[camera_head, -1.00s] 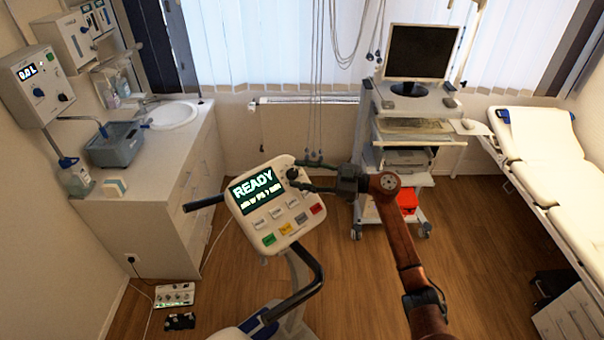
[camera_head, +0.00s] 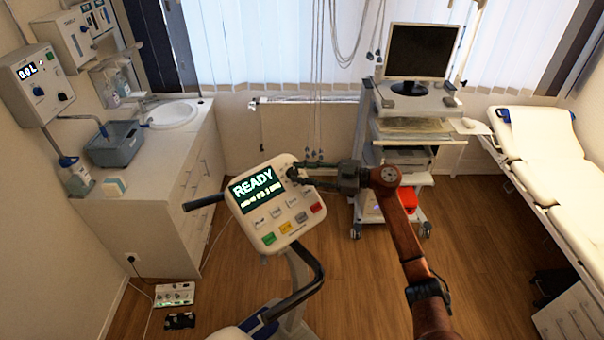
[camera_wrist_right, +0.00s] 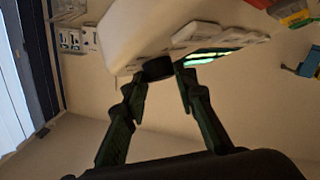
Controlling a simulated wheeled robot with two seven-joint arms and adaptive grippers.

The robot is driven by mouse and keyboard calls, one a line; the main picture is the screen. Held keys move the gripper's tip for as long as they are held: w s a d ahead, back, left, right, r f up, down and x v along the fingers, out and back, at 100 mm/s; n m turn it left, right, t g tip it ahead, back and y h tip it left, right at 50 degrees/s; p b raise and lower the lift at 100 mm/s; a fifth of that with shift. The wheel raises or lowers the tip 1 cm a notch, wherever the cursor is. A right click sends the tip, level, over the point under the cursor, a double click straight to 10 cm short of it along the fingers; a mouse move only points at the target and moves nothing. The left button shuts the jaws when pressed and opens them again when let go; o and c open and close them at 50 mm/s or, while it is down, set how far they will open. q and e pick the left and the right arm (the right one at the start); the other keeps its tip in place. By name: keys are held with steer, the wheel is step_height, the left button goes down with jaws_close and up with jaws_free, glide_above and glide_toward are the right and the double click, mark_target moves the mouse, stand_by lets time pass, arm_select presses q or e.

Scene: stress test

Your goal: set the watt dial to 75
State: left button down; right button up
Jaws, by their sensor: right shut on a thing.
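The white console (camera_head: 277,205) of the exercise bike stands in the middle of the head view. Its lit screen (camera_head: 254,187) reads READY, with a smaller line below that I cannot make out. The small black dial (camera_head: 292,173) sits at the console's upper right, partly hidden by my right gripper (camera_head: 299,177). In the right wrist view the dark round dial (camera_wrist_right: 157,69) lies between the two fingertips of that gripper (camera_wrist_right: 160,76), which is shut on it. The dial's setting is not readable. My left gripper is not in view.
The bike's handlebars (camera_head: 305,285) rise below the console, and a grip (camera_head: 204,202) sticks out on its left. A cart with a monitor (camera_head: 419,50) stands behind, at right. An examination couch (camera_head: 545,150) is at the far right. The wood floor right of the bike is clear.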

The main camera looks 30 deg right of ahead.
steer(key=n+g, duration=0.2)
steer(key=n+g+b, duration=0.1)
steer(key=n+g, duration=0.1)
steer(key=shift+w+d+r, duration=0.2)
steer(key=shift+w+r, duration=0.05)
steer(key=shift+w, duration=0.05)
steer(key=shift+w+r+n+g, duration=0.1)
steer(key=shift+n+g, duration=0.7)
steer(key=shift+n, duration=0.05)
steer(key=shift+w+r+n+g, duration=0.1)
steer(key=shift+n+g, duration=0.7)
steer(key=shift+n, duration=0.05)
steer(key=o, duration=1.2)
steer(key=shift+c, duration=0.2)
steer(key=v, duration=1.2)
steer(key=shift+r, duration=0.2)
